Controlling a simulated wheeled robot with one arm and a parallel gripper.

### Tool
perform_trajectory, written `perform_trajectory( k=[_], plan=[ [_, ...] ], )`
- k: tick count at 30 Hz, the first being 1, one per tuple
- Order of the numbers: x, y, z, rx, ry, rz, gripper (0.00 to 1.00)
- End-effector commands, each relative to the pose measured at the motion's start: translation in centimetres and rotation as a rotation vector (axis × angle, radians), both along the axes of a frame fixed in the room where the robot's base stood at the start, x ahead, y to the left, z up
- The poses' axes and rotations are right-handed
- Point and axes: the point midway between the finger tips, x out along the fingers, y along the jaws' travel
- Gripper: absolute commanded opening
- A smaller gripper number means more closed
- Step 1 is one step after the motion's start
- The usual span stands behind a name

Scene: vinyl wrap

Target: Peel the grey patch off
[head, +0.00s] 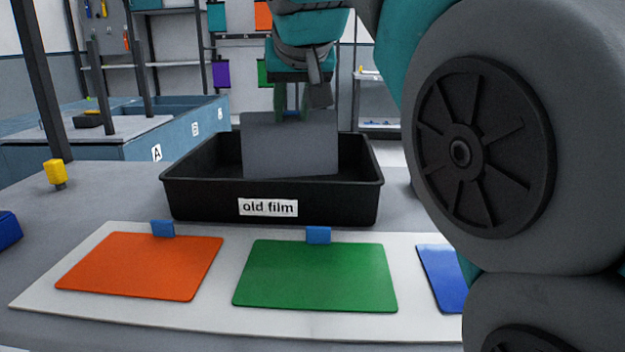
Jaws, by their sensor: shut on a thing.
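The grey patch (289,146) hangs upright from my gripper (291,112), which is shut on its top edge. The patch is in front of my gripper's fingertips and hides part of them. It is over the black tray (210,196) labelled "old film", and its lower part overlaps the tray's inside in the picture. I cannot tell whether the patch touches the tray's floor. On the white board (225,312) in front lie an orange patch (140,265), a green patch (316,275) and a blue patch (441,278), partly hidden by my arm.
Blue tabs (318,235) stand at the back edges of the orange and green patches. A yellow object (56,173) stands at the table's left, and a blue block (8,230) lies at the left edge. My arm fills the right side. Blue lettered bins (130,155) are behind.

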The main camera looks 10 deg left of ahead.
Motion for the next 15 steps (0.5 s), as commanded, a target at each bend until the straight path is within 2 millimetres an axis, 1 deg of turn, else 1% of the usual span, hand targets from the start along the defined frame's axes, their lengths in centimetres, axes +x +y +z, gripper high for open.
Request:
perform_trajectory(
  k=[3,11,12,15],
  plan=[
    [-0.02,0.01,-0.41,0.0,-0.001,0.0,0.0],
    [-0.01,-0.01,-0.4,0.0,-0.001,0.0,0.0],
    [-0.01,-0.01,-0.4,0.0,-0.001,0.0,0.37],
    [-0.01,-0.02,-0.4,0.0,-0.001,0.0,0.48]
  ],
)
